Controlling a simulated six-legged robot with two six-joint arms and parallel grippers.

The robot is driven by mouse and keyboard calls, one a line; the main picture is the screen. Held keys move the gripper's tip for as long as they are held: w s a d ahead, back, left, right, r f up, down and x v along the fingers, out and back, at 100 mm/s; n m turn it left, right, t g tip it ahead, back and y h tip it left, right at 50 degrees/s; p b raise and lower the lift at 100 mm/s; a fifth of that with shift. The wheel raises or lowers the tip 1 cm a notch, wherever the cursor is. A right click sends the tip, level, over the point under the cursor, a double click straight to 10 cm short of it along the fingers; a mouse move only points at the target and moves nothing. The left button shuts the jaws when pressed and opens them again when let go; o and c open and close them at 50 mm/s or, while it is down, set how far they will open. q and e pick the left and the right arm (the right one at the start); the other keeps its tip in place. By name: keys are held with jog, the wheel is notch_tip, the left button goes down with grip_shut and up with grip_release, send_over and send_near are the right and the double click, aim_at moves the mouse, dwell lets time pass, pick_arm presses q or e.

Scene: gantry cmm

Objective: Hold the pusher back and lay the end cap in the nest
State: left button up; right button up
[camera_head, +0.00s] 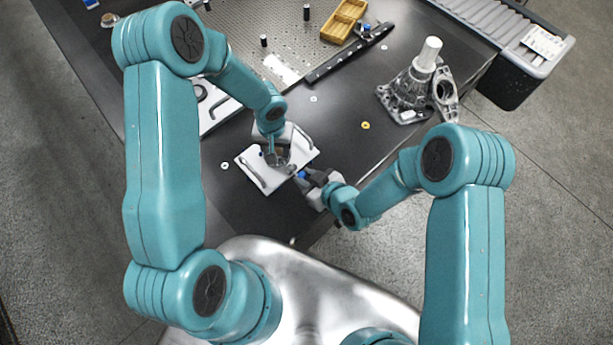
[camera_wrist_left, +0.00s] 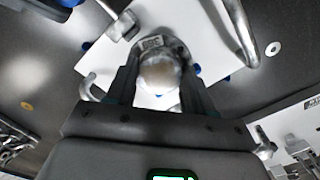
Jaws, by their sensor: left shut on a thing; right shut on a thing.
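The end cap, a grey round metal piece (camera_wrist_left: 160,72), sits between the two dark fingers of my left gripper (camera_wrist_left: 160,88) in the left wrist view. In the head view my left gripper (camera_head: 276,152) is shut on it over the white fixture plate (camera_head: 252,177); whether the cap touches the plate is unclear. The nest seat is hidden beneath gripper and cap. My right gripper (camera_head: 305,178) is shut at the plate's right front edge, beside a small blue part, apparently on the pusher. The pusher itself is mostly hidden by the fingers.
The plate has bent metal handles (camera_wrist_left: 243,35). A grey casting with a white cylinder (camera_head: 408,88) stands at right. A yellow tray (camera_head: 343,20), a black rail (camera_head: 345,55) and a perforated plate (camera_head: 275,35) lie behind. A roller conveyor (camera_head: 490,22) is at the back right.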

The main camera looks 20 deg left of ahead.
pick_arm(q)
jog(key=shift+f, duration=0.5)
pick_arm(e)
jog(key=shift+s+d+f, duration=0.1)
jog(key=shift+f, duration=0.1)
pick_arm(q)
jog(key=o, duration=1.3)
jog(key=shift+r, duration=3.5)
jog(key=shift+f+b, duration=0.4)
jog(key=shift+f, duration=0.05)
pick_arm(e)
jog(key=shift+w+a, duration=0.2)
jog(key=shift+a, duration=0.25)
jog(key=o, duration=0.9)
jog(key=shift+r, duration=0.1)
jog(key=shift+o, duration=0.2)
pick_arm(q)
jog(key=shift+r, duration=0.1)
pick_arm(e)
jog(key=shift+r, duration=0.15)
